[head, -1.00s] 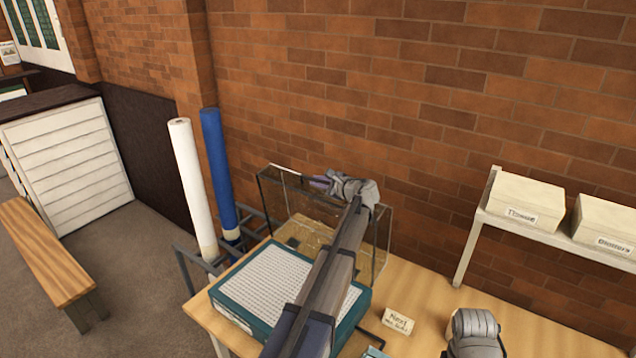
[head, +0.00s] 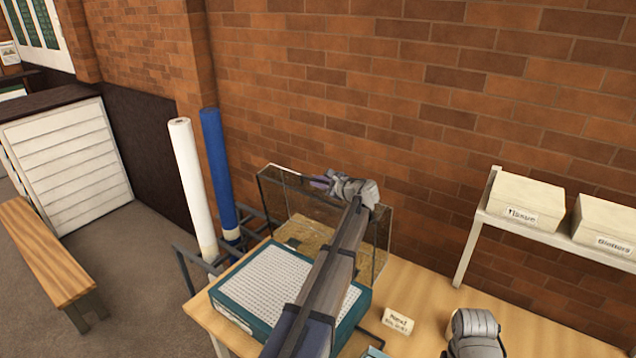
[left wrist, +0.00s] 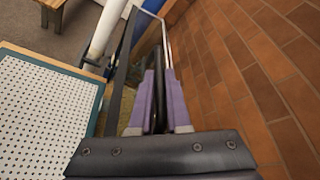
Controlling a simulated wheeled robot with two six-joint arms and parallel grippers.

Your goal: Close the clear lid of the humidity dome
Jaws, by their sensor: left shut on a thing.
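The humidity dome has a teal base (head: 233,305) with a white perforated top (head: 275,278), on the wooden table. Its clear lid (head: 283,200) with a dark frame stands raised at the back of the base, near the brick wall. My left gripper (head: 322,182) is at the lid's top edge. In the left wrist view its purple fingers (left wrist: 160,105) are shut on the dark lid rim (left wrist: 158,65). My left forearm covers part of the base and lid. Only a grey part of my right arm shows at the lower right; its gripper is out of view.
A white roll (head: 192,190) and a blue roll (head: 219,175) stand left of the table in a metal rack. A small label card (head: 398,321) sits right of the base. A shelf with labelled boxes (head: 525,203) is at the right. The brick wall is close behind the lid.

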